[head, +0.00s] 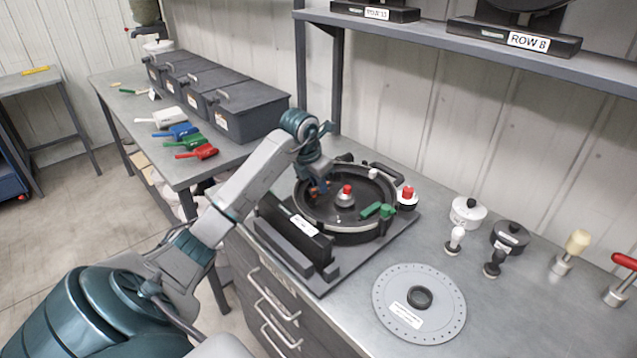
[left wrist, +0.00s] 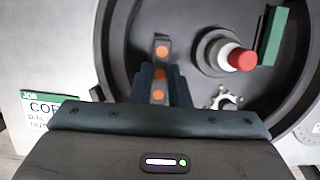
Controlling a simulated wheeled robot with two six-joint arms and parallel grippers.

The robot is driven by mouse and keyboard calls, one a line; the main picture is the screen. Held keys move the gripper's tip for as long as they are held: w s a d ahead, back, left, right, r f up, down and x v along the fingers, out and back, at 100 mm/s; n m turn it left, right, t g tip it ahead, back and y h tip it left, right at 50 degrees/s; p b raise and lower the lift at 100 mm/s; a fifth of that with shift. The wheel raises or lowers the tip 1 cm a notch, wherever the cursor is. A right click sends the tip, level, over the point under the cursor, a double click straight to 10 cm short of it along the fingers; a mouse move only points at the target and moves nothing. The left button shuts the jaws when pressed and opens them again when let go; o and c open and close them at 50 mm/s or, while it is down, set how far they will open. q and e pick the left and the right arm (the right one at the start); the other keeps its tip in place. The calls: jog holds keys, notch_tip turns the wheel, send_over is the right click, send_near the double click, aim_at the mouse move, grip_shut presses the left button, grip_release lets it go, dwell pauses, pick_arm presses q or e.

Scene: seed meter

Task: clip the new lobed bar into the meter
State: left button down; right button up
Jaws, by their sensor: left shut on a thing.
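The meter (head: 343,235) is a round black open housing on a dark base plate. Inside it are a hub with a red tip (head: 346,191) and a green part (head: 387,211). My left gripper (head: 318,188) points down into the left side of the housing. In the left wrist view its fingers (left wrist: 160,88) are shut on a narrow dark bar with orange dots (left wrist: 161,50), which looks like the lobed bar. The bar lies over the housing floor, left of the red-tipped hub (left wrist: 240,59). I cannot tell whether it touches its seat. My right gripper is not in view.
A labelled black block (head: 290,238) stands at the meter's front left. A perforated grey disc (head: 440,318) lies on the bench in front. Knobbed parts (head: 468,212) and handled tools (head: 570,250) stand to the right. Coloured scoops (head: 180,132) and dark bins (head: 245,105) are behind left.

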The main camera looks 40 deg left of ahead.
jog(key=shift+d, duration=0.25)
pick_arm(q)
jog(key=shift+f, duration=0.1)
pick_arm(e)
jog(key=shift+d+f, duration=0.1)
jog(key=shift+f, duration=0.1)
pick_arm(q)
jog(key=shift+f+b, duration=0.1)
jog(key=shift+b, duration=0.2)
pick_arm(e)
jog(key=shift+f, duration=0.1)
pick_arm(q)
jog(key=shift+f, duration=0.3)
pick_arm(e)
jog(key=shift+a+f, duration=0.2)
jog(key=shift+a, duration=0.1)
pick_arm(q)
jog(key=shift+f+b, duration=0.3)
jog(key=shift+b, duration=0.15)
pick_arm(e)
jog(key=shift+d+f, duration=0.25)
pick_arm(q)
jog(key=shift+f, duration=0.2)
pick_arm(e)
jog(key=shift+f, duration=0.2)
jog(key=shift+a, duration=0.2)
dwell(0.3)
